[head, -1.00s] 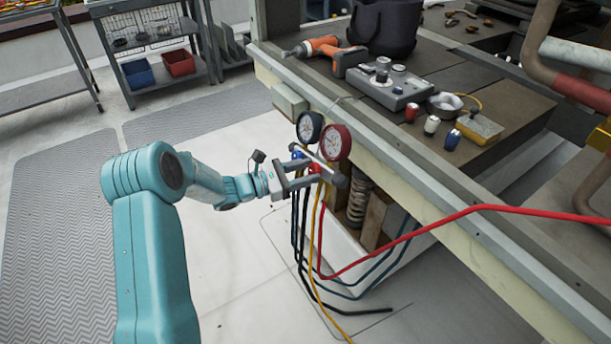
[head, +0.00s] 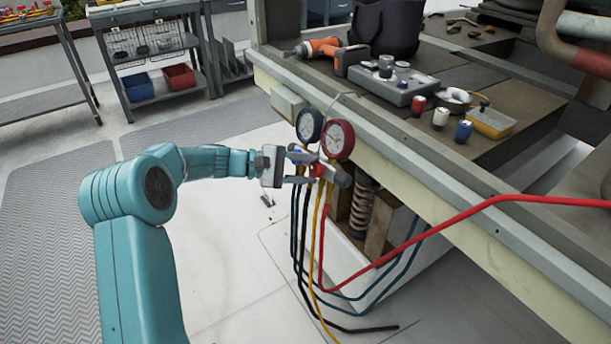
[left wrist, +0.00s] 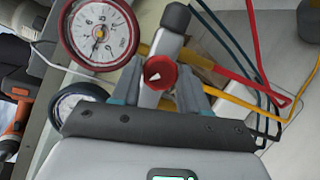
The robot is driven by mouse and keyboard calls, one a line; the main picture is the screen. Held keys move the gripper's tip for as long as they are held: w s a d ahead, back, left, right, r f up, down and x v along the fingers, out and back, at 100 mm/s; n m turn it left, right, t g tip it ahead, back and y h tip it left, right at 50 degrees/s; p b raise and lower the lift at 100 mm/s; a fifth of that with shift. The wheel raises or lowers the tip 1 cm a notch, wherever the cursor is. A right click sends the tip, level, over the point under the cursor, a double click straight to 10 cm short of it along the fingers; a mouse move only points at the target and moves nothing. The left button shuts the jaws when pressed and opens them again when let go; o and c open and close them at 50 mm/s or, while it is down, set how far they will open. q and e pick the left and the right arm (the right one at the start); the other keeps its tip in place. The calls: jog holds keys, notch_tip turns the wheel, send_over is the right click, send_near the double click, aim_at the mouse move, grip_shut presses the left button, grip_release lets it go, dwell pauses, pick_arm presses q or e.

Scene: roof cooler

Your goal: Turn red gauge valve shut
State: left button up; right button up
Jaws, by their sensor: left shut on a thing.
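The gauge manifold hangs at the edge of the workbench, with a red gauge (head: 338,139) and a dark-rimmed gauge (head: 310,126) side by side. Below the red gauge is the red valve knob (left wrist: 159,76), which carries a pale pointer mark. My left gripper (head: 308,170) reaches in from the left under the gauges. In the left wrist view its two fingers (left wrist: 160,92) stand on either side of the red knob and are shut on it. The red gauge also shows in the left wrist view (left wrist: 98,35). My right gripper is not in view.
Red, yellow, blue and black hoses hang below the manifold; the red hose (head: 430,233) runs off to the right. The workbench holds an orange drill (head: 322,47), small cans and a dark bag (head: 385,25). The floor at lower left is clear.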

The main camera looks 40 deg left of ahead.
pick_arm(q)
jog(key=m+g+b, duration=0.1)
jog(key=m+b, duration=0.1)
jog(key=m, duration=0.2)
jog(key=shift+f+m+y, duration=0.1)
jog(key=shift+m+y, duration=0.2)
jog(key=shift+y, duration=0.1)
jog(key=m+g+y+b, duration=0.1)
jog(key=m+b, duration=0.1)
jog(key=m, duration=0.1)
jog(key=shift+m+b, duration=0.3)
jog(key=shift+m, duration=0.1)
jog(key=shift+d+r, duration=0.1)
jog(key=shift+r, duration=0.1)
jog(key=o, duration=1)
jog(key=shift+r, duration=0.1)
jog(key=p+v, duration=0.4)
jog(key=v, duration=1.2)
jog(key=shift+s+r, duration=0.1)
jog(key=shift+r, duration=0.1)
jog(key=shift+f, duration=0.1)
